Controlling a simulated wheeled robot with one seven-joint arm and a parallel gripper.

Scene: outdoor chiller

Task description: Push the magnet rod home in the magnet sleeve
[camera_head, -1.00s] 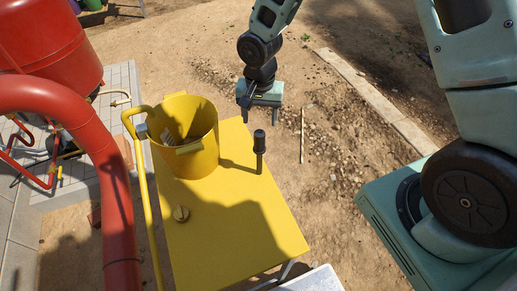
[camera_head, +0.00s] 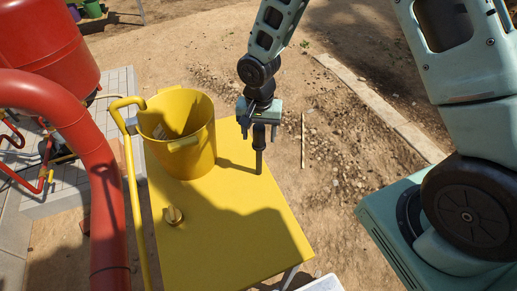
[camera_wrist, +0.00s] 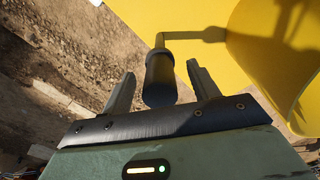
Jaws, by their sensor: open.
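The magnet rod shows as an upright dark cylindrical head (camera_head: 259,136) on a thinner grey stem (camera_head: 258,163), standing near the right edge of a yellow tabletop (camera_head: 232,232). I cannot tell rod from magnet sleeve along the stem. In the wrist view, the dark head (camera_wrist: 160,82) points toward my palm. My gripper (camera_head: 260,132) is at the top of the rod, with a finger on either side. In the wrist view, the gripper (camera_wrist: 160,76) is open, and a gap shows beside the left finger. How deep the rod sits is hidden.
A yellow bucket (camera_head: 198,150) stands on the tabletop left of the rod. A small round brass knob (camera_head: 173,215) lies nearer the front. A yellow rail (camera_head: 137,195) and thick red pipe (camera_head: 106,200) are at left. Bare dirt lies to the right.

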